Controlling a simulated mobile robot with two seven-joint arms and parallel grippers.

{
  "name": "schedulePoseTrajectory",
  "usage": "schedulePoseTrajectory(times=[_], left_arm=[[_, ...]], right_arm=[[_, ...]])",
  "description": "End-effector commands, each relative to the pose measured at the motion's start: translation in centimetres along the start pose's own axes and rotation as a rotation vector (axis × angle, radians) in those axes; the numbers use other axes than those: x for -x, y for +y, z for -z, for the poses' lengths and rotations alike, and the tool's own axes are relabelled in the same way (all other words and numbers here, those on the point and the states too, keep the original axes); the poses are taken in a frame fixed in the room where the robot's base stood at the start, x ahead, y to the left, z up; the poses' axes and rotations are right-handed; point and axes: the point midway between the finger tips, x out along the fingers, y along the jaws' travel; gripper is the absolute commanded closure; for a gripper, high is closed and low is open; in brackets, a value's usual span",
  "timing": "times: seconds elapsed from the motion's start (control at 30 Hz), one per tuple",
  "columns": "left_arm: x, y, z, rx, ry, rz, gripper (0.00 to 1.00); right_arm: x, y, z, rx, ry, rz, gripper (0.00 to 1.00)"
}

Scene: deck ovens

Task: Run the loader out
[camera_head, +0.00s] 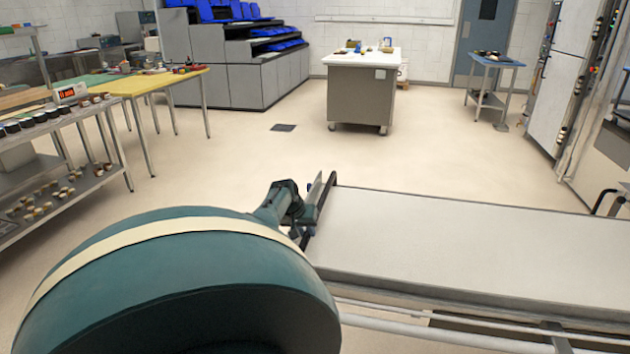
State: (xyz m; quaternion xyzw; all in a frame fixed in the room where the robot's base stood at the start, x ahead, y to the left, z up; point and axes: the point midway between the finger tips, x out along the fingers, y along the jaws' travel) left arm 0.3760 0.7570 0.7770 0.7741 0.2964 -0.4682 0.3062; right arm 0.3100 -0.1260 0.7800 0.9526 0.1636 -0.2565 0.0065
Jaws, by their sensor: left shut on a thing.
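The loader (470,240) is a long, flat, pale board with a grey rim. It runs from the middle of the view to the right edge, on light rails (430,337). A dark bar (327,191) stands across its left end. My left gripper (312,207) is at this end, shut on the bar. The fingers are small and partly hidden by my own dark green arm, so the exact grip is hard to see. The top of the loader looks bare. My right gripper is not in view.
Open beige floor lies beyond and left of the loader. A steel rack (75,190) with jars and a yellow table (150,84) stand at left. A grey cabinet with a white top (361,58) stands at the back. Tall ovens (565,75) with coloured knobs rise at right.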

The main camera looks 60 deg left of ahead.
Motion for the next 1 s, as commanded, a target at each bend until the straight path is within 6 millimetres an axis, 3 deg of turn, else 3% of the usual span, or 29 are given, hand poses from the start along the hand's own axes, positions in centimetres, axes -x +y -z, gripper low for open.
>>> schedulePoseTrajectory(times=[0.03, 0.4, 0.43, 0.67, 1.0], left_arm=[[0.09, -0.75, -0.03, -0.002, -0.001, 0.014, 1.00], [0.23, -0.94, 0.09, -0.003, 0.002, 0.016, 1.00], [0.23, -0.94, 0.09, -0.003, 0.002, 0.016, 0.76], [0.24, -0.75, 0.15, -0.002, 0.003, 0.012, 0.57], [0.71, -0.41, 0.22, -0.002, 0.003, 0.006, 0.57]], right_arm=[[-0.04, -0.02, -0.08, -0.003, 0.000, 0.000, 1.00], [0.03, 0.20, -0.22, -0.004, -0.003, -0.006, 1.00], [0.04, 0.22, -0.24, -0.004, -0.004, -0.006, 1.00], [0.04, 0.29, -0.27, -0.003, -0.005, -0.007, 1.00], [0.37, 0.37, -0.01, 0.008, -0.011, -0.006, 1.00]])
